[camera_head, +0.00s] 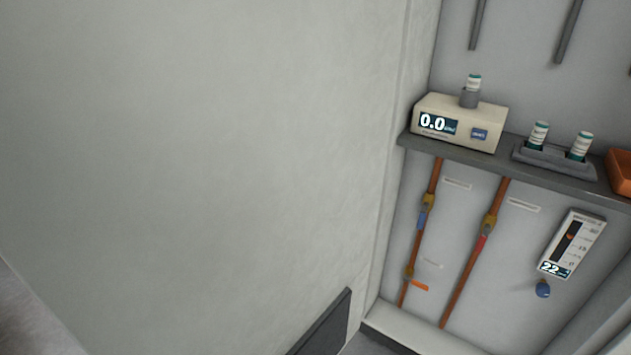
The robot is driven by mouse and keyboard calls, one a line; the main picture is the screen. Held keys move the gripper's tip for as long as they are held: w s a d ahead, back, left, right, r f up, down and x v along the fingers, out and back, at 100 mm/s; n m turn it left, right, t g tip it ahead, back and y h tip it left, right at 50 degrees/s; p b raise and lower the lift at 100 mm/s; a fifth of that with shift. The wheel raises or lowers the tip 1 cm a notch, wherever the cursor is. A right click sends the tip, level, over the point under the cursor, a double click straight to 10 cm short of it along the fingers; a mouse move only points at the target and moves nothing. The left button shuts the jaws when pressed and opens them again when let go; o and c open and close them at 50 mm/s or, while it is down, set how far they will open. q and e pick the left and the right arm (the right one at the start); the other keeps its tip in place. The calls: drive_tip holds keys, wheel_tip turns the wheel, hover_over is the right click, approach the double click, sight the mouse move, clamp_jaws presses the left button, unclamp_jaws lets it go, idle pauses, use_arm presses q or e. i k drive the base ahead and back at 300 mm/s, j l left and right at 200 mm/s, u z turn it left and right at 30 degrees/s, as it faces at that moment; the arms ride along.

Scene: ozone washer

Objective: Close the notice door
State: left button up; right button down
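No notice door can be made out for sure in this view. A large pale grey flat surface (200,150) fills the left and middle; I cannot tell whether it is a wall or a door panel. A dark grey flat panel (325,325) shows at the bottom centre, cut off by the picture edge; I cannot tell what it is. Neither of my grippers is in view.
On the right, a grey shelf (500,166) carries a meter reading 0.0 (457,122), a holder with two vials (555,160) and an orange-brown container (621,172). Below are copper pipes with valves (488,224) and a gauge reading 22 (572,243). A pale ledge (400,325) runs underneath.

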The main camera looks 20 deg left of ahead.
sight(177, 176)
drive_tip(key=k+j+z, duration=0.45)
drive_tip(key=k+j, duration=0.4)
drive_tip(key=j+z, duration=0.15)
drive_tip(key=j, duration=0.2)
drive_tip(key=k+j+z, duration=0.1)
drive_tip(key=j, duration=0.3)
drive_tip(key=k+j+z, duration=0.15)
drive_tip(key=j, duration=0.2)
drive_tip(key=k+j+z, duration=0.15)
drive_tip(key=j, duration=0.2)
drive_tip(key=i+j, duration=0.4)
drive_tip(key=i, duration=0.25)
